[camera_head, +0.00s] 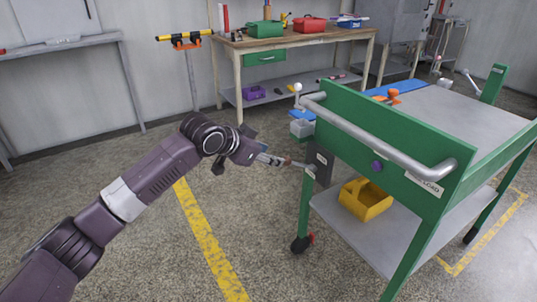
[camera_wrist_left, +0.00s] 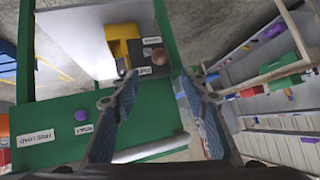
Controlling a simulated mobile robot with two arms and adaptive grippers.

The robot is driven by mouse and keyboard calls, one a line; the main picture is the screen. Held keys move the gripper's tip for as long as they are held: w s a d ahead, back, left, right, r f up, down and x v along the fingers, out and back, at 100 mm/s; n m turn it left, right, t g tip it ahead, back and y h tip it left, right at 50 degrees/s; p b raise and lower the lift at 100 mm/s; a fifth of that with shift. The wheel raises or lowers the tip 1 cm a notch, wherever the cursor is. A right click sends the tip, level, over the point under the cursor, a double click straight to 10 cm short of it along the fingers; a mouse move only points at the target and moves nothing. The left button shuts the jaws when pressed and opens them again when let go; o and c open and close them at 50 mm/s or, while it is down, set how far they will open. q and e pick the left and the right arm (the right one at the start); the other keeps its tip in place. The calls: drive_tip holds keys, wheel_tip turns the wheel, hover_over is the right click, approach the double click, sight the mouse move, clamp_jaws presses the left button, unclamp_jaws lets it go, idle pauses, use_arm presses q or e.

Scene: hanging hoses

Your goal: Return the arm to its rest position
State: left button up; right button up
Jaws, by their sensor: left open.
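My left arm comes in from the lower left in the head view. Its gripper (camera_head: 285,162) is beside the near left corner of the green cart (camera_head: 345,137). In the left wrist view the two fingers of this gripper (camera_wrist_left: 163,88) stand wide apart with nothing held between them. A brownish round knob (camera_wrist_left: 159,56) shows beyond the fingertips, by a small dark labelled panel on the cart. In the head view I cannot tell whether the fingertips touch the cart. My right gripper is in neither view.
The cart has a grey push handle (camera_head: 385,135), a purple knob (camera_head: 376,166) and a yellow bin (camera_head: 365,199) on its lower shelf. A workbench (camera_head: 300,39) with toolboxes stands behind. Open floor with a yellow line (camera_head: 208,240) lies left of the cart.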

use_arm(q)
drive_tip(key=shift+f, duration=0.1)
